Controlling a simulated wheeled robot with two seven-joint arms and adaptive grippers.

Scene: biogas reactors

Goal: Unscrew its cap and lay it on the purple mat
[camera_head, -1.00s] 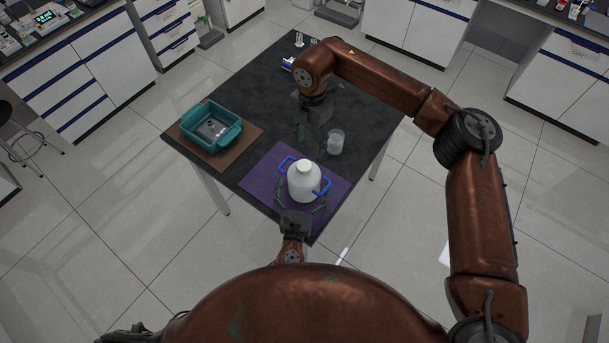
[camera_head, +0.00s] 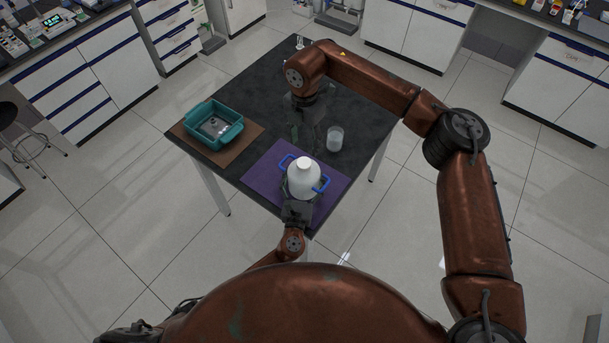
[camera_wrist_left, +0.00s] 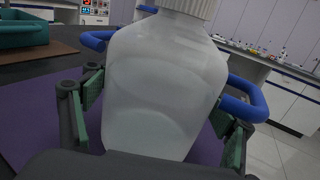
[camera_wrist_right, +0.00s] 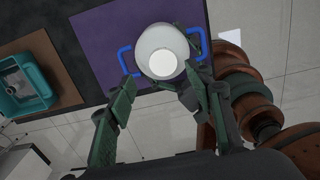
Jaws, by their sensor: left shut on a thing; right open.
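A white bottle (camera_head: 303,182) with blue side handles stands upright on the purple mat (camera_head: 259,178). Its white ribbed cap (camera_head: 305,162) is on its neck; the cap also shows from above in the right wrist view (camera_wrist_right: 163,64). My left gripper (camera_head: 301,190) is shut around the bottle's lower body; its fingers flank the bottle in the left wrist view (camera_wrist_left: 158,120). My right gripper (camera_head: 307,135) is open and empty, pointing down beyond the bottle, near the beaker. Its spread fingers also show in the right wrist view (camera_wrist_right: 155,95), with the bottle beyond them.
A clear beaker (camera_head: 335,141) stands on the dark table just right of my right gripper. A teal tub (camera_head: 228,135) sits on a brown mat (camera_head: 184,138) at the table's left. Small glassware (camera_head: 299,42) is at the far corner. Bare mat lies left of the bottle.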

